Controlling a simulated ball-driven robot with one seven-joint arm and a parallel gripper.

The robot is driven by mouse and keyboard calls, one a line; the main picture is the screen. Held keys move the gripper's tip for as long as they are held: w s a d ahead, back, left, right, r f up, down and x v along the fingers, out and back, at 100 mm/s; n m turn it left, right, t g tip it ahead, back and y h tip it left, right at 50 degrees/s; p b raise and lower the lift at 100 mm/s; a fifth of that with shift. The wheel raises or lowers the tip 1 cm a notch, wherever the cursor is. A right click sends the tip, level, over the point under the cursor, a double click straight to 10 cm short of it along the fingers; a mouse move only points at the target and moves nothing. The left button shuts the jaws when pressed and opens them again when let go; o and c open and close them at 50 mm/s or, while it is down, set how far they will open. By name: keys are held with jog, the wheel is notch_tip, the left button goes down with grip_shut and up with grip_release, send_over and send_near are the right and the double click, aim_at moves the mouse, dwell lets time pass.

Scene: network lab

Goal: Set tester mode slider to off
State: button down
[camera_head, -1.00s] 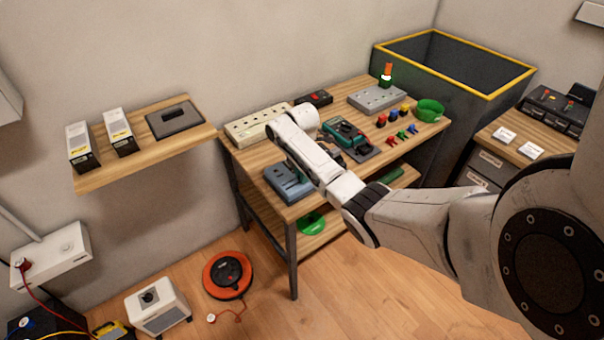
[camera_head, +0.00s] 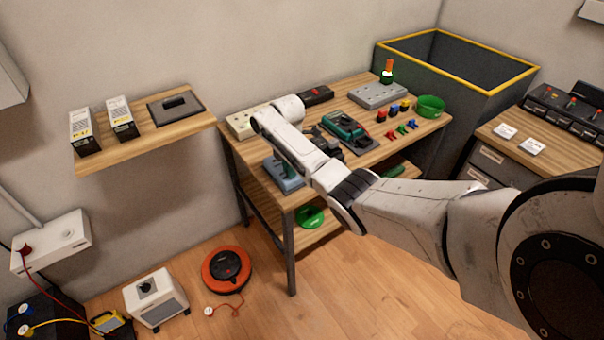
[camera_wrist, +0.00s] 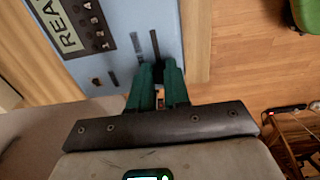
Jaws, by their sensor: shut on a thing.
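The tester is a blue-grey box at the front left of the wooden table, partly hidden by my arm in the head view (camera_head: 283,181). In the wrist view its blue face (camera_wrist: 108,68) shows a display reading "REA…", several small buttons and a dark narrow slot (camera_wrist: 155,45). My gripper (camera_wrist: 159,72) has green fingers that sit close together at the lower end of this slot, near the tester's edge. It is shut on the mode slider, whose knob is mostly hidden between the fingers. A bit of green finger also shows beside the tester in the head view.
A dark bin (camera_head: 470,103) with a yellow rim stands behind. An orange cable reel (camera_head: 227,269) lies on the floor.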

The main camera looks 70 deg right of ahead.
aim_at(285, 177)
jog(key=shift+w+a+p, duration=0.3)
jog(key=shift+w+a, duration=0.2)
jog(key=shift+a, duration=0.15)
jog(key=c, duration=1.1)
grip_release()
jog(key=shift+a, duration=0.15)
notch_tip(285, 177, up, 11)
jog(key=shift+f, duration=0.1)
